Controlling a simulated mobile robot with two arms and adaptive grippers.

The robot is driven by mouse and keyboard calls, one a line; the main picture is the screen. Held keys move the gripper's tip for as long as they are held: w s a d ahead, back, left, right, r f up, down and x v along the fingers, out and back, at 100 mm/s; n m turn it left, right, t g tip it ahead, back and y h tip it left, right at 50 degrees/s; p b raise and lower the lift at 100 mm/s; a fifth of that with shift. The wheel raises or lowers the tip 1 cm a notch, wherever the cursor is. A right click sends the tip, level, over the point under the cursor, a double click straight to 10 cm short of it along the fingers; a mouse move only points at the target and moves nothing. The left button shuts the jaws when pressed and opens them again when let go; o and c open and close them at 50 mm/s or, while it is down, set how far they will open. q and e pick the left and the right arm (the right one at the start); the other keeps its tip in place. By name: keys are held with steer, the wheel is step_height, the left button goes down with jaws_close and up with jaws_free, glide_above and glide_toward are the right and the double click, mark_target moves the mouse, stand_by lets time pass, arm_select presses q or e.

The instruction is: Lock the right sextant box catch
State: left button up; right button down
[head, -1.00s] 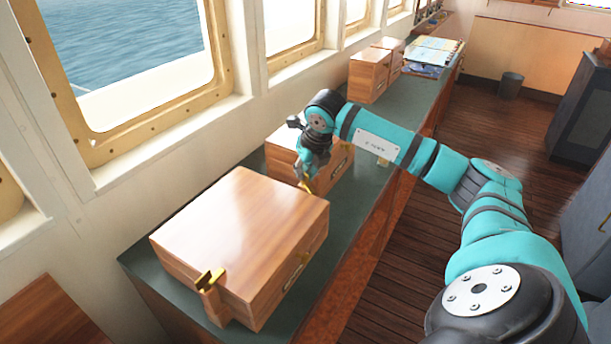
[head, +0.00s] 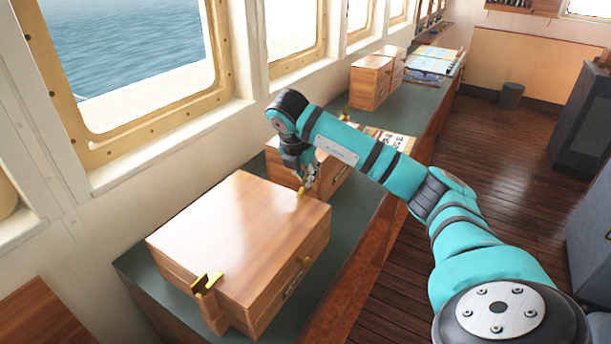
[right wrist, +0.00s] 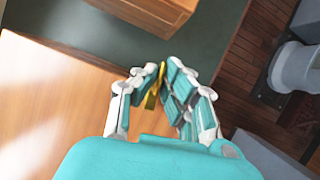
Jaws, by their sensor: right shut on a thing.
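The wooden sextant box (head: 235,225) sits with its lid down on the green counter. Its right brass catch (head: 300,193) shows at the far right corner of the lid, partly hidden by my right gripper (head: 309,183). In the right wrist view, the fingers of my right gripper (right wrist: 160,92) are closed around the brass catch (right wrist: 152,98), at the edge of the lid. My left gripper is not in view.
A second wooden box (head: 335,175) stands just behind, close to my right wrist. More wooden boxes (head: 371,80) and an open book or chart (head: 433,62) lie farther along the counter (head: 190,322). Windows line the left wall.

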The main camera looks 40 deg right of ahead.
steer(key=shift+m, duration=0.8)
steer(key=shift+g, duration=0.3)
steer(key=c, duration=1.5)
jaws_free()
steer(key=v, duration=1.2)
steer(key=shift+a, duration=0.2)
steer(key=shift+f, duration=0.1)
